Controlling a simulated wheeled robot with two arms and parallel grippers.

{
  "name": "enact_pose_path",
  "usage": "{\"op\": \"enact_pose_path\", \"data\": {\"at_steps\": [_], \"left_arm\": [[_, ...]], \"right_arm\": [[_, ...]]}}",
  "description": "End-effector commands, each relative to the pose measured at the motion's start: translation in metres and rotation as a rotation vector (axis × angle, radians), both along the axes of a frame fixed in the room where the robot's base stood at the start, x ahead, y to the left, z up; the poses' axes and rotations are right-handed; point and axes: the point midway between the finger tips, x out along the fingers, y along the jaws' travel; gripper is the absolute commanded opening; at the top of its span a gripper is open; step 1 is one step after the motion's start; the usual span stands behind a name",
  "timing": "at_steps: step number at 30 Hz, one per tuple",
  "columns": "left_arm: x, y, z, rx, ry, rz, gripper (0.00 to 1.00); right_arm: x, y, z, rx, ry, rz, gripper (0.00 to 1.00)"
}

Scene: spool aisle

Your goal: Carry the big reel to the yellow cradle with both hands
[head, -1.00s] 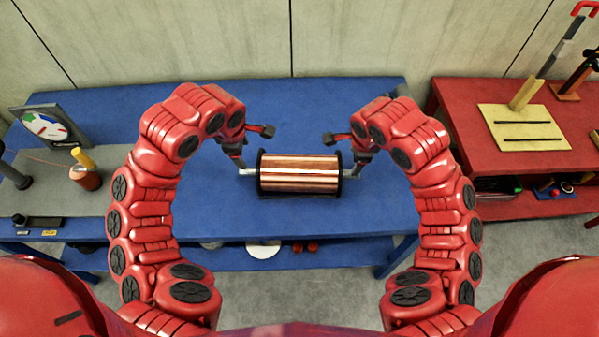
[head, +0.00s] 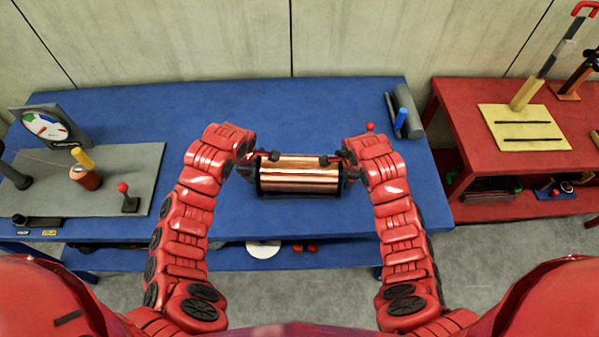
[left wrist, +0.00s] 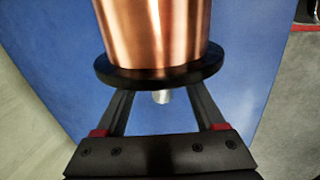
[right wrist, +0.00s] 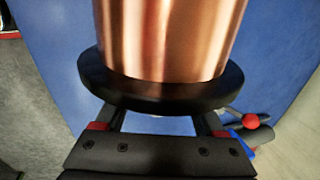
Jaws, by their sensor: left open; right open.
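The big reel (head: 300,174), wound with shiny copper and with black end flanges, lies on its side on the blue table. My left gripper (head: 254,163) is at its left end. In the left wrist view the open fingers (left wrist: 162,98) stand on either side of a short silver axle stub (left wrist: 161,97), under the black flange. My right gripper (head: 348,163) is at the right end, also open. In the right wrist view its fingers (right wrist: 158,118) reach under the flange, which hides most of the stub. The pale yellow cradle (head: 525,128) with dark slots stands on the red table.
The blue table (head: 330,110) is clear behind the reel. A grey cylinder and a blue one (head: 401,120) lie at its right. A grey board (head: 140,165) with a gauge and small spool is at left. A floor gap separates the red table (head: 455,110).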

Motion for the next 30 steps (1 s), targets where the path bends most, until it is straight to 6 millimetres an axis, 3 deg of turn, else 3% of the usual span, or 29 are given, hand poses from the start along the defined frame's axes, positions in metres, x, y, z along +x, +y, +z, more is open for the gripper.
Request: {"op": "enact_pose_path", "data": {"at_steps": [7,20,30], "left_arm": [[0.006,0.000,-0.024,0.000,0.001,0.001,0.71],[0.008,0.000,-0.029,0.000,-0.001,0.000,0.69],[0.008,0.000,-0.029,0.000,-0.001,0.001,0.08]], "right_arm": [[0.006,0.000,-0.025,0.000,0.005,-0.001,0.71],[0.008,0.000,-0.029,0.001,0.000,-0.001,0.69],[0.008,0.000,-0.029,0.001,0.000,-0.001,0.08]]}}
